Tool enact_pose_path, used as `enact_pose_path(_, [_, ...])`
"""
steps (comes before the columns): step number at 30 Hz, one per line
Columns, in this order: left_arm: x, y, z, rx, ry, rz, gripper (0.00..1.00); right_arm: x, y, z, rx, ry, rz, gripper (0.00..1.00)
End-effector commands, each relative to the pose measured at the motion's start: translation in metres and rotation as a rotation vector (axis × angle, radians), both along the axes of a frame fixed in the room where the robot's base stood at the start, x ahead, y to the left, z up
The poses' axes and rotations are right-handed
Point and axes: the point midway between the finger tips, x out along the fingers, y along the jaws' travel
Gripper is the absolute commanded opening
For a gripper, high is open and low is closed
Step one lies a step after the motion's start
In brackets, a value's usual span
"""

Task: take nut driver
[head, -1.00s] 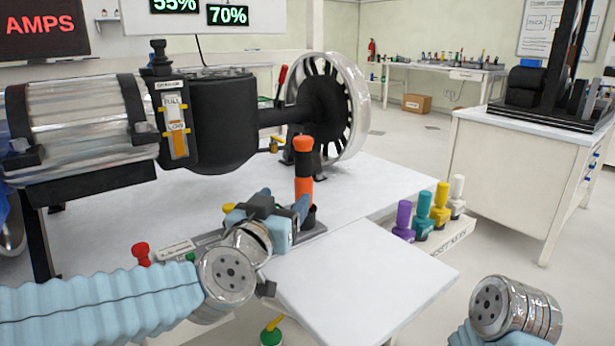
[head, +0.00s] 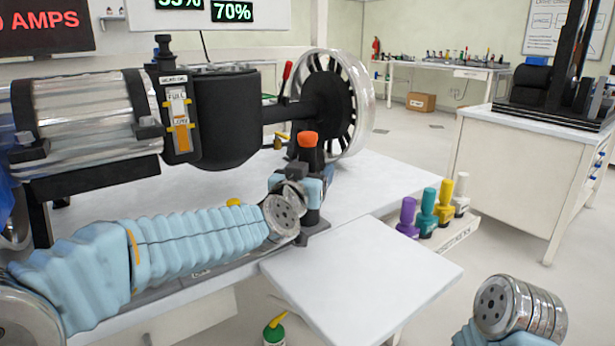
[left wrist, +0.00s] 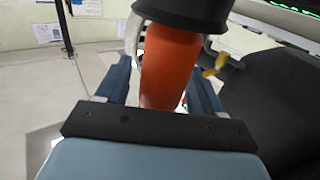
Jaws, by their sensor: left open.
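The nut driver (head: 308,141) stands upright in a dark holder on the white table's front edge, its orange and black top showing above my gripper. My left gripper (head: 306,180) is at the tool, with the arm reaching in from the left. In the left wrist view the orange handle (left wrist: 170,65) stands between the two open blue fingers (left wrist: 155,90), below a black collar. The fingers are on either side of it; I cannot tell whether they touch it. The gripper hides the tool's lower part in the head view. My right gripper is out of view; only part of that arm shows.
A chassis machine with a spoked wheel (head: 336,105) stands behind the tool. Purple, teal, yellow and white handles (head: 428,214) stand in a rack to the right. A bare white shelf (head: 370,275) lies in front. A green bottle (head: 274,331) is below.

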Motion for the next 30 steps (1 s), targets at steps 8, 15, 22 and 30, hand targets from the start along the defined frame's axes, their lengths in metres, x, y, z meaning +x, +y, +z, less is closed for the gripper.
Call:
enact_pose_path(8, [0.0, 0.0, 0.0, 0.0, 0.0, 0.0, 0.32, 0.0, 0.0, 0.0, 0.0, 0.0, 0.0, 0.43])
enact_pose_path(15, [-0.001, 0.0, 0.0, 0.0, 0.0, 0.0, 0.0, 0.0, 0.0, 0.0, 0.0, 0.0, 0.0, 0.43])
enact_pose_path(22, [-0.001, 0.0, 0.002, -0.002, -0.002, 0.0, 0.0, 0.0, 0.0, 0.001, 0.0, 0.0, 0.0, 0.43])
enact_pose_path(30, [-0.001, 0.0, 0.046, -0.003, -0.004, 0.0, 0.0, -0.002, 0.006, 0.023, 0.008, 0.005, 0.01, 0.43])
